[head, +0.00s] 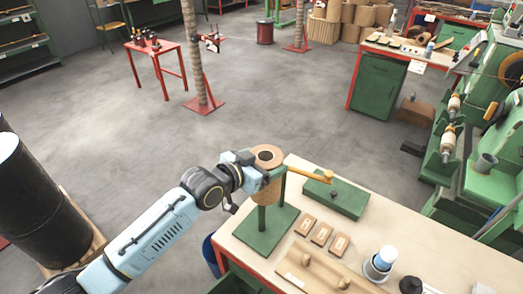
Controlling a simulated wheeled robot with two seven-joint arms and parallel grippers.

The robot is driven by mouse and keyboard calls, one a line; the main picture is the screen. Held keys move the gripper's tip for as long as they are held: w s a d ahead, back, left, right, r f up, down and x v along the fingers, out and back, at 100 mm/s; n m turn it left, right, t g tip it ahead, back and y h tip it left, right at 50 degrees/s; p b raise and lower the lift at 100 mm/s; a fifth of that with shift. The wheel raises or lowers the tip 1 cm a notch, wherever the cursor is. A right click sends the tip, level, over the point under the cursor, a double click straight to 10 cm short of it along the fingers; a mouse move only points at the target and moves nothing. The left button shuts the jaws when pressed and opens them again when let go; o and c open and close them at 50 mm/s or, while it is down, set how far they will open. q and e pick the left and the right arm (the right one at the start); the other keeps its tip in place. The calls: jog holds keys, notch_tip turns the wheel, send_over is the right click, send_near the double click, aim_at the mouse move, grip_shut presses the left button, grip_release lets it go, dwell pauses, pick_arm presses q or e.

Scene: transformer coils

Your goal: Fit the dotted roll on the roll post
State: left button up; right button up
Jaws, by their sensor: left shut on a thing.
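My left gripper (243,171) is shut on a brown cylindrical roll (267,154) at the near left end of the workbench. The roll is roughly upright, with its dark hole facing up; no dots can be made out at this size. Directly below it is a green stand (264,236) with a square base and upright posts. No post tip shows in the roll's hole, and I cannot tell whether the roll is around a post or above it. My right gripper is not in view.
A yellow-orange bar (312,175) extends right beside the roll, over a green block (348,200) with a dark knob. The workbench (424,250) also holds small wooden blocks (322,233), a wooden board (318,274) and a white-blue cylinder (384,258). The floor behind is open.

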aim_at(259, 207)
pick_arm(q)
jog(key=shift+w+a, duration=0.4)
jog(key=shift+w, duration=0.2)
notch_tip(259, 207, down, 20)
jog(key=b, duration=1.6)
jog(key=shift+b, duration=0.3)
jog(key=o, duration=1.7)
jog(key=shift+o, duration=1.2)
jog(key=shift+s, duration=0.1)
jog(key=shift+f, duration=0.2)
jog(key=p+v, duration=0.2)
jog(key=v, duration=1.1)
jog(key=shift+s+a+r, duration=0.15)
jog(key=shift+r, duration=0.1)
